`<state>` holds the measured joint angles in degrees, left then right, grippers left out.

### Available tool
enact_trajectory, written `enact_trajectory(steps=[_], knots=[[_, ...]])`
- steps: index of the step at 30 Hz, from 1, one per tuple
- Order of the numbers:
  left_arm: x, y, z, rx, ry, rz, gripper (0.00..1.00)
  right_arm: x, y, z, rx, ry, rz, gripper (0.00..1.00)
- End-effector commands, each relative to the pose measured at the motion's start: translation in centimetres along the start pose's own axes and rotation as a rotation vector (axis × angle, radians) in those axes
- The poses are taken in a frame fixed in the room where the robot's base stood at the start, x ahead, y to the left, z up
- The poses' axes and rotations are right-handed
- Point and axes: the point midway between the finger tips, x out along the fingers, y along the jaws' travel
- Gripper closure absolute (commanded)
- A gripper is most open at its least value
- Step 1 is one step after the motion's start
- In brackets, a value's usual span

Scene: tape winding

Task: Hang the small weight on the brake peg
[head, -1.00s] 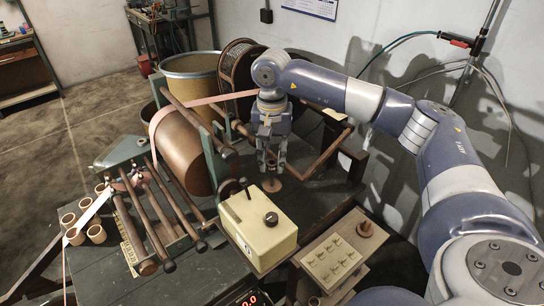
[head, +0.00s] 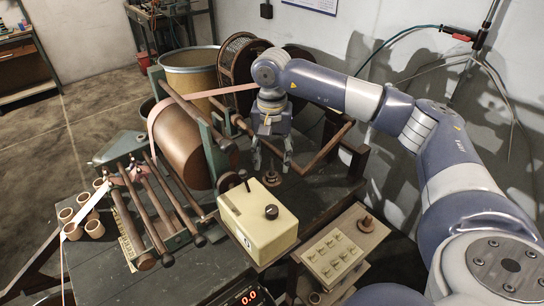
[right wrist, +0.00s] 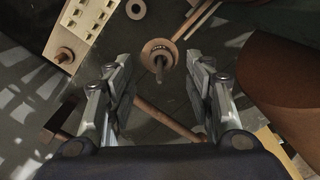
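My right gripper (head: 272,160) is open, its fingers spread on either side of a small round brown piece (head: 271,178) with an upright stem, which I take for the small weight. In the right wrist view the open fingers (right wrist: 157,85) flank this piece (right wrist: 158,55), its stem pointing up between them, with no finger touching it. I cannot tell whether the stem is the brake peg or part of the weight. A brown bar (head: 325,150) of the brake frame runs beside it. My left gripper is not seen.
A cream box (head: 258,222) with a black knob stands just in front of the gripper. A pegged board (head: 335,258) with a brown knob-like piece (head: 366,223) lies to the right. The large brown roll (head: 185,145) and rollers are left. Several cardboard cores (head: 95,228) stand at far left.

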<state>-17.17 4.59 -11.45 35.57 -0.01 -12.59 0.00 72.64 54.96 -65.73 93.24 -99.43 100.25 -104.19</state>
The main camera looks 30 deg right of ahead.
Motion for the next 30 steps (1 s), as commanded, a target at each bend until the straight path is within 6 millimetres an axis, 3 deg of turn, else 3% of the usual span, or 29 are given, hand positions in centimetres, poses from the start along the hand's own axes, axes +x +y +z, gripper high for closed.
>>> enact_trajectory(steps=[10, 22, 30], knots=[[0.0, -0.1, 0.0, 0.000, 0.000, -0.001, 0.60, -1.1, -0.1, -0.1, 0.000, 0.002, -0.001, 0.52], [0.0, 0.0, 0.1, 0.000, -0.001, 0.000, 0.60, -9.1, -0.1, 0.0, -0.001, 0.003, -0.003, 0.52], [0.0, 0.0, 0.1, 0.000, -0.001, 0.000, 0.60, -11.8, 0.0, 0.0, 0.000, 0.000, 0.000, 0.52]])
